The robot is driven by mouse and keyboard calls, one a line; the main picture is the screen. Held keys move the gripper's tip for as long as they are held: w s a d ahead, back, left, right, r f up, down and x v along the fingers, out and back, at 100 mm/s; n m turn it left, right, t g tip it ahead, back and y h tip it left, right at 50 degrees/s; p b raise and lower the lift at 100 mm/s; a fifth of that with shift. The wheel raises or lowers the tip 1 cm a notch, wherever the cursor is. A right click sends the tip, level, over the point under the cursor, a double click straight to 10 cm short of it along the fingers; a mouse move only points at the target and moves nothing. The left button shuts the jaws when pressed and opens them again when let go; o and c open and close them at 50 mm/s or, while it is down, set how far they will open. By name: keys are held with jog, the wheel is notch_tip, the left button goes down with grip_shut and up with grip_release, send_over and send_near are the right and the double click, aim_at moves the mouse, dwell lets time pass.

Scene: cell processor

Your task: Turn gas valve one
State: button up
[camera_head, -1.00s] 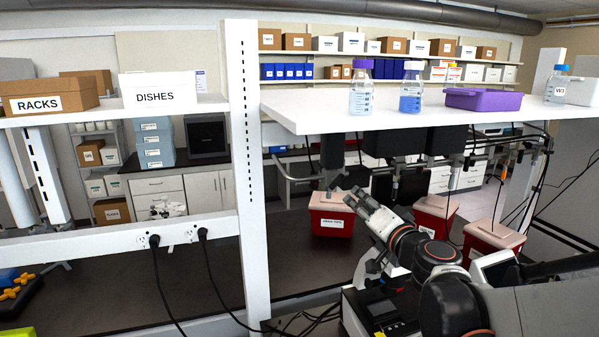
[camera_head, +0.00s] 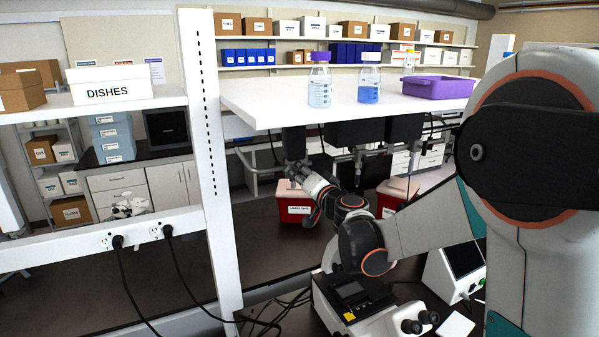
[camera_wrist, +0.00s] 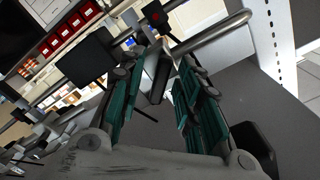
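Under the white shelf in the head view, a grey valve fitting (camera_head: 293,143) hangs at the left; no number is readable on it. My gripper (camera_head: 299,174) is just below this fitting, reaching up and left. In the wrist view my gripper (camera_wrist: 157,72) shows two teal-padded fingers standing apart. A flat grey lever-like piece (camera_wrist: 159,76) lies between them, near the tips. I cannot tell whether either finger touches it. A grey curved pipe (camera_wrist: 215,36) runs behind to the right.
Dark boxes (camera_head: 357,133) hang under the shelf, right of the fitting. The shelf (camera_head: 265,112) above carries bottles and a purple tray (camera_head: 440,87). A white post (camera_head: 207,150) stands left. A red bin (camera_head: 294,207) and a microscope (camera_head: 355,300) stand below.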

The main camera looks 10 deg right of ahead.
jog(key=shift+w, duration=0.2)
grip_shut()
dwell(0.3)
jog(key=m+b, duration=0.3)
jog(key=m, duration=0.1)
jog(key=shift+f, duration=0.15)
jog(key=shift+m+b, duration=1.25)
jog(key=shift+m, duration=1.15)
